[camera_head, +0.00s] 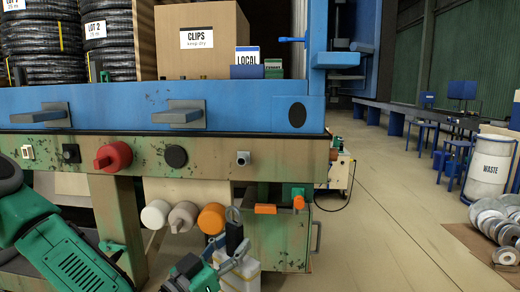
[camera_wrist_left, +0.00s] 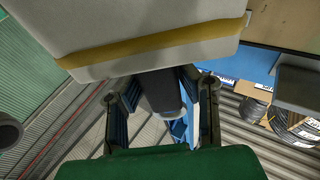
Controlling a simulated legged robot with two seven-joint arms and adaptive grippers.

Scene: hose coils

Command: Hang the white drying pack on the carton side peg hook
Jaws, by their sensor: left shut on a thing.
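The white drying pack (camera_head: 245,279) is low in the head view, partly hidden by my left gripper (camera_head: 222,268). A black tab with a ring on top (camera_head: 234,232) rises above it. In the left wrist view the pale pack (camera_wrist_left: 150,35) with a yellow band fills the top, and my left gripper (camera_wrist_left: 163,105) is shut on its dark tab (camera_wrist_left: 160,92). Two grey pegs stick out of the blue bench edge: one below the CLIPS carton (camera_head: 180,113), one farther left (camera_head: 42,115). The pack is below the pegs and apart from them. My right gripper is not in view.
The carton (camera_head: 203,50) stands on the blue bench (camera_head: 240,106), beside black hose coils (camera_head: 45,45). Red (camera_head: 113,156) and black knobs line the bench front. Rollers (camera_head: 184,217) and a green box (camera_head: 280,235) are underneath.

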